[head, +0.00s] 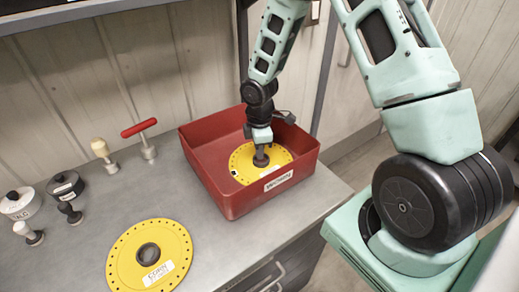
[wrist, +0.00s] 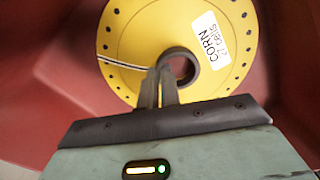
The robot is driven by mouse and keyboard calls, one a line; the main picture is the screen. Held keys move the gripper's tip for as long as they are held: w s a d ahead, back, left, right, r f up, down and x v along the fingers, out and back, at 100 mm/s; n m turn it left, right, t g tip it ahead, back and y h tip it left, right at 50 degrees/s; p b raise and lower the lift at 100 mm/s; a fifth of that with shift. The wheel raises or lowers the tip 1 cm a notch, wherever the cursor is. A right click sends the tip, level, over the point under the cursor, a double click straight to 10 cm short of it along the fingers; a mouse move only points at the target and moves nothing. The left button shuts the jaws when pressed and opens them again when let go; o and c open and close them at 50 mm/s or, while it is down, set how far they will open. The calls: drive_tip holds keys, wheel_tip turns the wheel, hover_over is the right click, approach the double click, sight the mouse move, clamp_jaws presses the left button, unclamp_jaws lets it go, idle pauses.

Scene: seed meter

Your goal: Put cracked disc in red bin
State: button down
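The cracked disc (head: 243,168) is yellow with a raised dark hub and a ring of small holes. It is inside the red bin (head: 222,190), which has a label on its front wall. In the wrist view the disc (wrist: 137,35) shows a "CORN" label and a thin crack line running from its left edge to the hub. My gripper (head: 261,158) reaches down into the bin. In the wrist view its fingers (wrist: 161,75) are close together on the near wall of the hub. I cannot tell whether the disc touches the bin floor.
Another yellow disc (head: 125,257) lies flat on the grey bench (head: 205,237), left of the bin. A red-handled T-tool (head: 144,138), a cream-topped tool (head: 103,152) and several dark or white knobbed pieces (head: 66,186) stand at the left. A shelf edge (head: 60,14) is above.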

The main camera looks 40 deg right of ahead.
drive_tip(key=shift+f, duration=0.15)
drive_tip(key=c, duration=1.6)
unclamp_jaws()
